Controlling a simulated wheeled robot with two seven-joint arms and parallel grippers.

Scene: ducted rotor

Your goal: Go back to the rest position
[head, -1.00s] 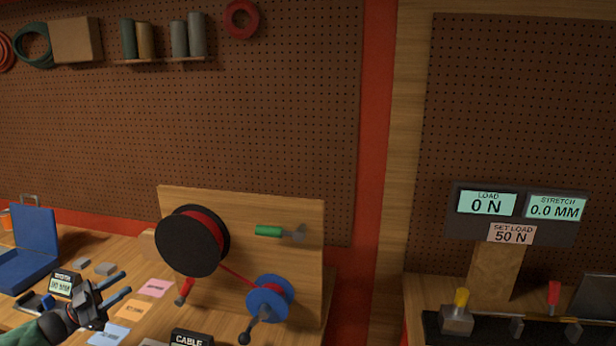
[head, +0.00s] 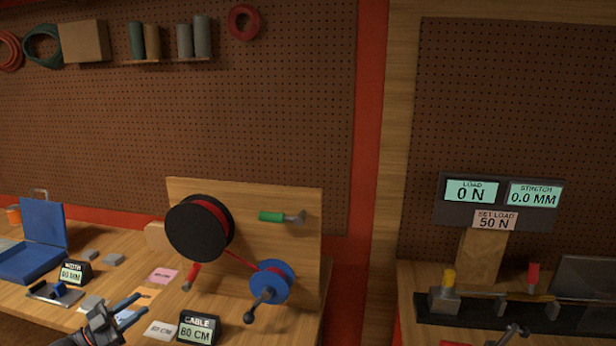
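My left gripper (head: 137,305) shows at the lower left of the head view, above the front of the left bench. Its two dark fingers with bluish tips are apart, with nothing between them. It is left of the cable display (head: 199,329), which reads 80 cm.
A board with a black reel (head: 198,228), a blue reel (head: 271,283) and a green-handled crank (head: 272,216) stands on the left bench (head: 235,300). A blue case (head: 42,226) lies open at left. A load rig (head: 440,306) stands on the right bench, its display (head: 472,191) reading 0 N.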

